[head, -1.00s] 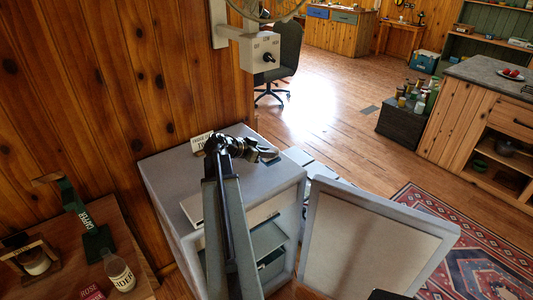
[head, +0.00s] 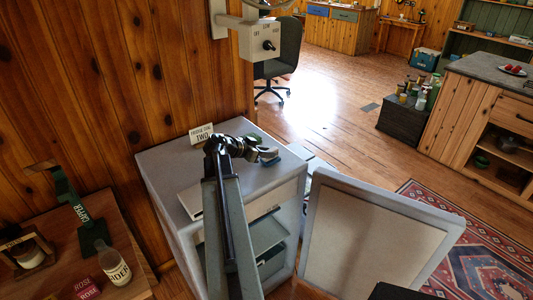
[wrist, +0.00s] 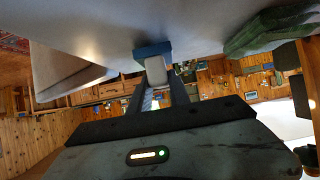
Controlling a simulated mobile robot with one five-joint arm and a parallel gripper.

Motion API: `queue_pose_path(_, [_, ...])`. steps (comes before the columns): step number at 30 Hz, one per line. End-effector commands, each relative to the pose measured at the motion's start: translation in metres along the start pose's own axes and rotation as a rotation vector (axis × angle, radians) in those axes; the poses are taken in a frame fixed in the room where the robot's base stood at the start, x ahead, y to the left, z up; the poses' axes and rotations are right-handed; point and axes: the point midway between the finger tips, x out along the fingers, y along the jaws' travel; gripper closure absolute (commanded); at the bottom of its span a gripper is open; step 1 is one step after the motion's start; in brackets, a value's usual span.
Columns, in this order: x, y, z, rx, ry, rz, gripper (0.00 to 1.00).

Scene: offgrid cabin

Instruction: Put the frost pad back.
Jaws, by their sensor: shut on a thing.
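My gripper (head: 258,152) is over the top of a pale grey fridge-like cabinet (head: 170,166), towards its right back. It is shut on a small blue and grey piece, seemingly the frost pad (head: 269,153). In the wrist view the pad's blue part (wrist: 152,48) and a pale grey part sit at the ends of my fingers (wrist: 152,90). The blue part is close to the cabinet's pale surface; I cannot tell whether they touch. The cabinet door (head: 370,240) stands open to the right, with shelves inside partly hidden by my arm.
A white card (head: 201,134) marked TWO stands at the cabinet's back. A wall switch box (head: 260,40) hangs above. A low wooden table (head: 125,215) with a cider bottle (head: 114,266) is at the left. Open floor lies behind, and a rug (head: 480,240) at the right.

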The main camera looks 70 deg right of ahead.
Motion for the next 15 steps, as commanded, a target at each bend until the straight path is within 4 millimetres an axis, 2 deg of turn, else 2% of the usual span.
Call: queue_pose_path(15, [0.0028,0.0001,0.0046,0.000,0.000,0.000,1.00])
